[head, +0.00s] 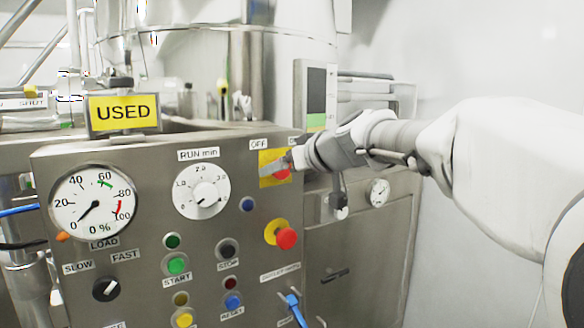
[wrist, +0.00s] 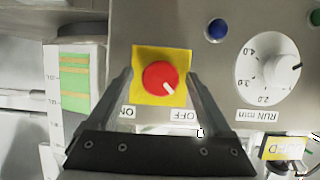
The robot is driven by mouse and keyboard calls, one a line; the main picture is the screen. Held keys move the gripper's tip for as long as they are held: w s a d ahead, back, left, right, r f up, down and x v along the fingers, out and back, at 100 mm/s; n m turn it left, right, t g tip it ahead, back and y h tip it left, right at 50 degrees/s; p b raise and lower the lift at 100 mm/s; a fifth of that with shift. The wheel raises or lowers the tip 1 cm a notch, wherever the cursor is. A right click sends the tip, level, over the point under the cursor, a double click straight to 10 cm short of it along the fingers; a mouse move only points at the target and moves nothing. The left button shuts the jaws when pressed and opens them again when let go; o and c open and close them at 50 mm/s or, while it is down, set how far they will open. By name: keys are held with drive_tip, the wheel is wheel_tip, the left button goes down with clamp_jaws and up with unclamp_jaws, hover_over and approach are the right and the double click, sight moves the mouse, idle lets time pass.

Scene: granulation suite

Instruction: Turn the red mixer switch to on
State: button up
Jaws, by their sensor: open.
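The red mixer switch (wrist: 158,75) is a round red knob on a yellow plate (wrist: 144,55), upright panel behind it. Its white pointer mark aims at the lower right in the wrist view, toward the OFF label (wrist: 184,115); the ON label (wrist: 128,112) is at the lower left. The labels appear upside down there. My gripper (wrist: 161,82) is open, with one finger on each side of the knob; I cannot tell whether they touch it. In the head view my gripper (head: 281,165) partly hides the switch (head: 284,175) and its yellow plate (head: 267,157).
Below the switch, a red emergency button (head: 287,238) sticks out. A white RUN min dial (head: 202,191) and a blue button (head: 247,204) are to its left. A yellow USED sign (head: 123,113) stands on the panel top. A screen unit (head: 316,92) stands behind my gripper.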

clamp_jaws()
idle(0.4)
drive_tip(key=shift+f+b, duration=0.1)
drive_tip(key=shift+b, duration=0.3)
drive_tip(key=m+y+b, duration=0.2)
drive_tip(key=m+b, duration=0.1)
drive_tip(key=m+g+y+b, duration=0.1)
drive_tip(key=m+y+b, duration=0.1)
drive_tip(key=m+b, duration=0.1)
drive_tip(key=shift+w+d+f+g, duration=0.1)
drive_tip(key=shift+d+f+g, duration=0.1)
drive_tip(key=shift+g, duration=0.1)
drive_tip(key=m+y+b, duration=0.1)
drive_tip(key=m+b, duration=0.1)
drive_tip(key=m, duration=0.1)
drive_tip(key=shift+y, duration=0.4)
drive_tip(key=shift+m+y+b, duration=0.9)
drive_tip(key=shift+m+b, duration=0.35)
drive_tip(key=shift+m, duration=0.95)
